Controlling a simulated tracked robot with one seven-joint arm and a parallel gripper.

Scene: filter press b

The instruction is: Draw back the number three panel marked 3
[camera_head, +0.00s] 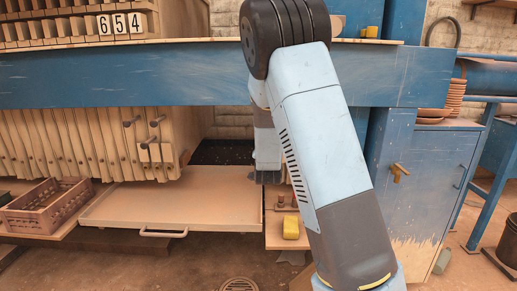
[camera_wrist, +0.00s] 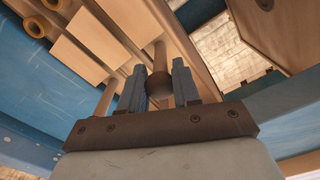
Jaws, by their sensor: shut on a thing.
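My gripper (camera_wrist: 159,85) is shut on a round, dark-ended peg handle (camera_wrist: 158,62), one finger on each side. The peg stands out from tan wooden panels above it in the wrist view. No 3 shows in either view, so I cannot read which panel the held peg belongs to. In the head view a row of upright tan panels (camera_head: 75,140) hangs under the blue beam, with several dark-ended pegs at its right end. Number plates 6, 5 and 4 (camera_head: 120,24) sit above the beam. My arm covers the area right of these plates.
A tan tray (camera_head: 185,203) with a front handle lies below the panels. A brown crate (camera_head: 47,207) stands at its left and a yellow block (camera_head: 291,227) at its right. The blue beam (camera_head: 110,75) spans above. A blue cabinet (camera_head: 425,180) stands to the right of my arm.

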